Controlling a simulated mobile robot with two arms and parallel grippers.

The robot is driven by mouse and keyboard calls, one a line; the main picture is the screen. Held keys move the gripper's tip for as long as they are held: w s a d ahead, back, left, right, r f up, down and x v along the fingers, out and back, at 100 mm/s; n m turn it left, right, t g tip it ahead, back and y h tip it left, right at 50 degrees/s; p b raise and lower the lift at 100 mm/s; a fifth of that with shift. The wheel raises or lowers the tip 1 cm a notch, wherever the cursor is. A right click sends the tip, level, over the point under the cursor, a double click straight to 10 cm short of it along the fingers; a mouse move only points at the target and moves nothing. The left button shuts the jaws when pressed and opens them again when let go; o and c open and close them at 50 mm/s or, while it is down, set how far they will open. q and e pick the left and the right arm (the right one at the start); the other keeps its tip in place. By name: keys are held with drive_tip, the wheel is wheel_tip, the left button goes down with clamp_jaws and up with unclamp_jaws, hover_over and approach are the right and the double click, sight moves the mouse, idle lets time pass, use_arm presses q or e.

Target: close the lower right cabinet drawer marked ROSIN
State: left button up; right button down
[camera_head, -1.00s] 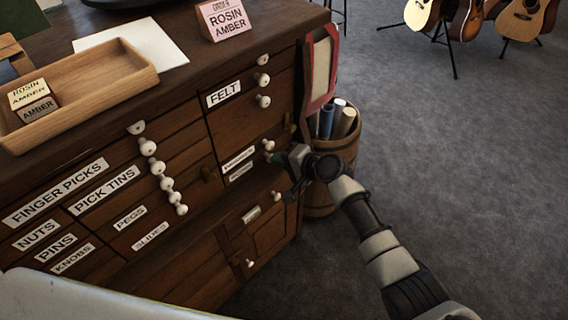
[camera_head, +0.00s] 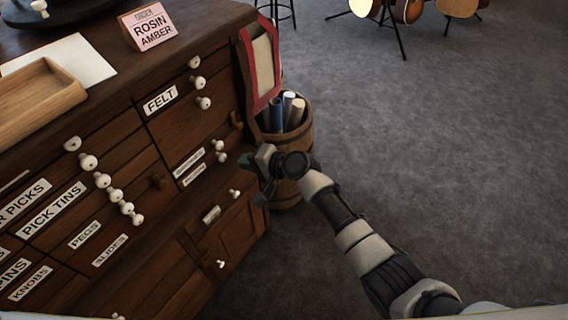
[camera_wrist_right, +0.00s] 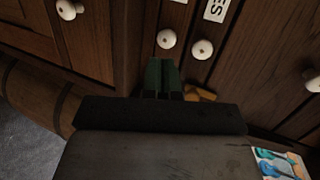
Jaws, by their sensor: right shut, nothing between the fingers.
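The wooden cabinet (camera_head: 160,150) fills the left of the head view. Two small-labelled drawers sit low on its right side, with labels (camera_head: 189,158) and (camera_head: 194,175) too small to read, so I cannot tell which says ROSIN. Their white knobs (camera_head: 218,145) and (camera_head: 222,157) are close together; both drawers look flush or nearly so. My right gripper (camera_head: 246,161) is shut and empty, just right of these knobs. In the right wrist view its green fingertips (camera_wrist_right: 163,72) point at the cabinet front, near two white knobs (camera_wrist_right: 167,38) and (camera_wrist_right: 202,49). My left gripper is not in view.
A barrel of rolled papers (camera_head: 296,140) stands close behind my right gripper. A red-framed panel (camera_head: 262,65) hangs on the cabinet's side. A pink ROSIN AMBER sign (camera_head: 150,27) and a wooden tray (camera_head: 40,95) are on top. Open grey floor (camera_head: 420,150) lies to the right.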

drive_tip(key=p+v, duration=0.1)
drive_tip(key=v, duration=0.7)
drive_tip(key=shift+s+d, duration=0.2)
drive_tip(key=shift+d, duration=0.15)
